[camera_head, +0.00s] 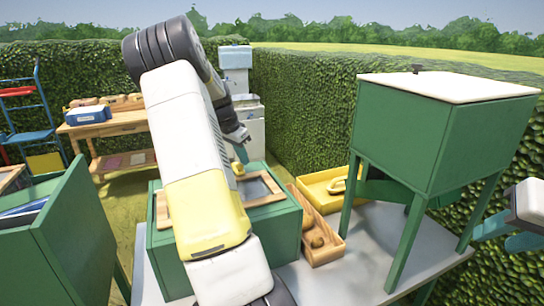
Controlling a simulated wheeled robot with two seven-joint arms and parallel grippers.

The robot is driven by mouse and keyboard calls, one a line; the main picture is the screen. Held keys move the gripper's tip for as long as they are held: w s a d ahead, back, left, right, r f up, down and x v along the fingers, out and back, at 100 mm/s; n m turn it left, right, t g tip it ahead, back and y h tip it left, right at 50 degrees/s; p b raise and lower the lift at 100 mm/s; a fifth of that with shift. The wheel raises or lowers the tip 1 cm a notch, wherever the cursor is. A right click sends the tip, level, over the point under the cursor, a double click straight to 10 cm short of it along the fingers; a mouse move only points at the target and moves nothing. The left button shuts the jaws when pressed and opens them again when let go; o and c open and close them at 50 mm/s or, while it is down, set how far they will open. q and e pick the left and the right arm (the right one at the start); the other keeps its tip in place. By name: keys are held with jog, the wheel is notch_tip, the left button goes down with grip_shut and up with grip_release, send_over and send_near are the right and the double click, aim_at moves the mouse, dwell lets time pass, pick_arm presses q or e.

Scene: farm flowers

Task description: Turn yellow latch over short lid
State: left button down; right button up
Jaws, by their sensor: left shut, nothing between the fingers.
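A green box (279,232) stands on the grey table in the middle, with wood-framed panels on top. The right framed panel (266,201) has a grey, window-like centre. A small yellow piece (238,169), seemingly the yellow latch, sits at the back of the box top. I cannot tell which way it is turned. My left gripper (242,152) is shut and empty, just above and beside the yellow piece; I cannot tell if they touch. My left arm hides the middle of the box top. My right gripper (505,233) is at the right edge, partly cut off.
A taller green box on legs (421,138) with a white lid stands right. A wooden tray (325,250) and a yellow tray (316,184) lie between. Another green box (78,232) is at left. A wooden bench (103,125) and hedges stand behind. The grey table (345,282) is clear in front.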

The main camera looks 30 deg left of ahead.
pick_arm(q)
jog(key=shift+w, duration=0.15)
jog(key=shift+w+d, duration=0.1)
jog(key=shift+w, duration=0.55)
jog(key=v, duration=0.6)
jog(key=shift+s+r, duration=0.1)
jog(key=shift+r, duration=0.05)
jog(key=shift+s+r, duration=0.25)
jog(key=shift+r, duration=0.4)
